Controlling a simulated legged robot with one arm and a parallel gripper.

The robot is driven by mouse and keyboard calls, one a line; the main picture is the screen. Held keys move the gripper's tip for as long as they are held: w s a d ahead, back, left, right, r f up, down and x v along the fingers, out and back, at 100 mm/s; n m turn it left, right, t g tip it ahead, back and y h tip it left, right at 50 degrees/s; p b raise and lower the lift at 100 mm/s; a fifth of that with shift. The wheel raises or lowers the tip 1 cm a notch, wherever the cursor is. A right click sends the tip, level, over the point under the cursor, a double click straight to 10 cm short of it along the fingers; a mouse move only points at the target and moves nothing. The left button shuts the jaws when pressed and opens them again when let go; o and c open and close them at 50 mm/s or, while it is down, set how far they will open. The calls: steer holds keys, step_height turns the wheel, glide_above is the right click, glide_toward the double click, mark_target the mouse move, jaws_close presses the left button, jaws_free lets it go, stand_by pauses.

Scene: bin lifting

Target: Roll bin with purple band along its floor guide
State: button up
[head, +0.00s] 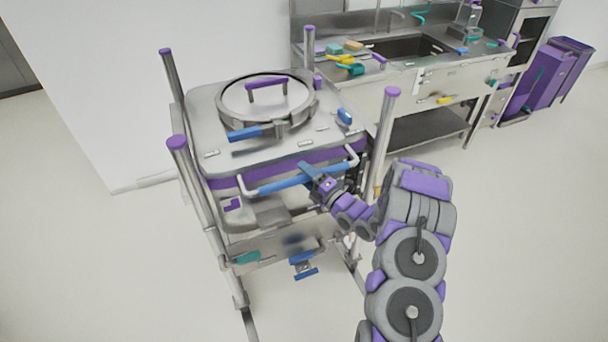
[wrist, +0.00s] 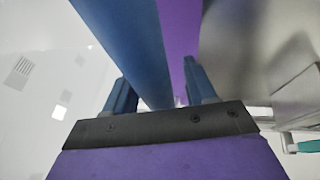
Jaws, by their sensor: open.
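The steel bin (head: 225,168) with a purple band (head: 232,183) stands upright inside a frame of metal posts. A blue handle bar (head: 285,184) on bent steel ends runs across its front. My gripper (head: 312,176) is at the right part of this bar, with its jaws open. In the wrist view, the blue bar (wrist: 125,35) passes between my two blue fingers (wrist: 160,90), with the purple band (wrist: 180,40) behind. I cannot tell whether either finger touches the bar. A dark strip (head: 250,325), perhaps the floor guide, shows below the frame's front left; the rest is mostly hidden.
Purple-capped posts (head: 188,175) rise around the bin; one (head: 385,130) stands close to my arm. A round lid (head: 265,98) tops the bin. A sink counter (head: 430,75) is behind, right. Purple bins (head: 545,75) stand at far right. Floor in front is clear.

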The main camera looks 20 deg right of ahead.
steer(key=shift+w+a, duration=0.15)
steer(key=shift+w, duration=0.05)
steer(key=shift+c, duration=0.3)
jaws_close()
stand_by(0.3)
